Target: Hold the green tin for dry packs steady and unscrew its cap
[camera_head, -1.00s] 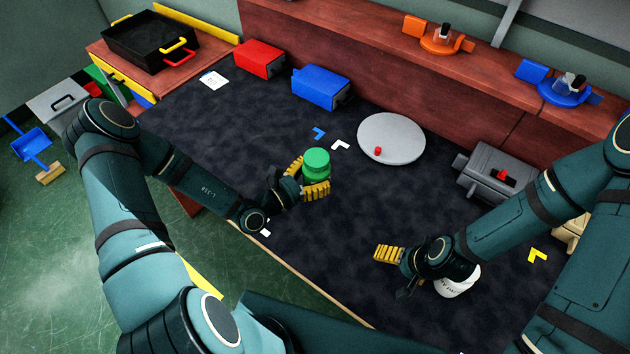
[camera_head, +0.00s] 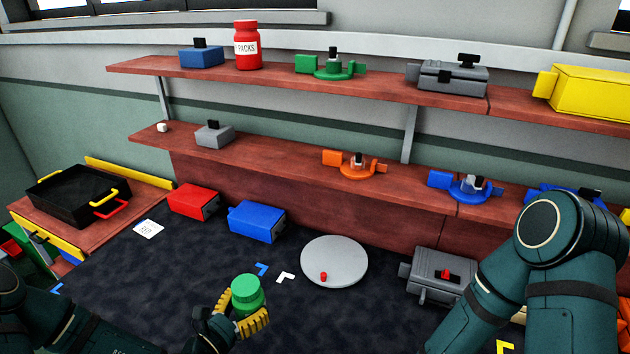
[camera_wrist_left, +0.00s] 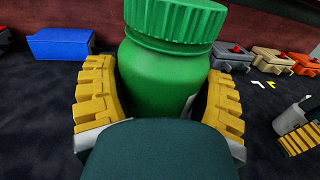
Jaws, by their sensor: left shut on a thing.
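The green tin (camera_head: 247,299) stands upright in my left gripper (camera_head: 240,312), above the dark mat. Its ribbed green cap (camera_head: 246,288) is on top. In the left wrist view the yellow finger pads press on both sides of the tin's body (camera_wrist_left: 163,82), below the cap (camera_wrist_left: 172,22), and the left gripper (camera_wrist_left: 160,95) is shut on it. My right gripper (camera_wrist_left: 298,138) shows only partly at the right edge of that view, apart from the tin; its opening is unclear. In the head view it is out of frame below my right arm.
A round grey plate (camera_head: 334,262) with a small red piece lies behind and right of the tin. Red (camera_head: 193,201) and blue (camera_head: 257,222) boxes and a grey device (camera_head: 437,275) stand along the back. Shelves above hold a red tin labelled PACKS (camera_head: 248,46) and several devices.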

